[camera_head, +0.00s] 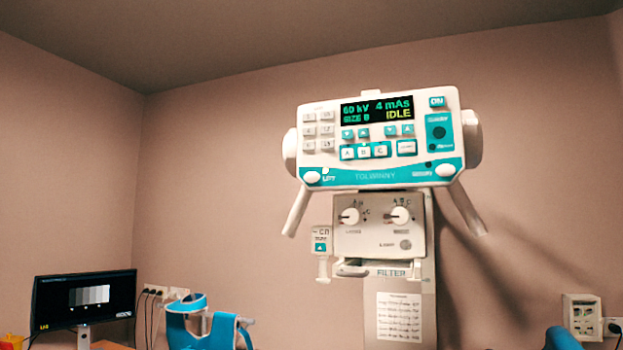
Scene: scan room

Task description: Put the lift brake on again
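The white and teal tube head (380,140) hangs on the wall column, its display reading 60 kV, 4 mAs and IDLE. At the lower left of its panel is a white oval button (312,177), with a small label beside it that seems to read LIFT. A similar white button (446,170) sits at the lower right, its label too small to read surely. I cannot tell from the panel whether the lift brake is on or off. Two white handles (296,211) (468,209) slant down from the head.
Below the head are a box with two dials (380,228), a small switch box (321,240) and the column with a paper list (399,318). A monitor (84,300) and a teal-and-white object (205,325) stand lower left. A wall socket box (582,317) is at right.

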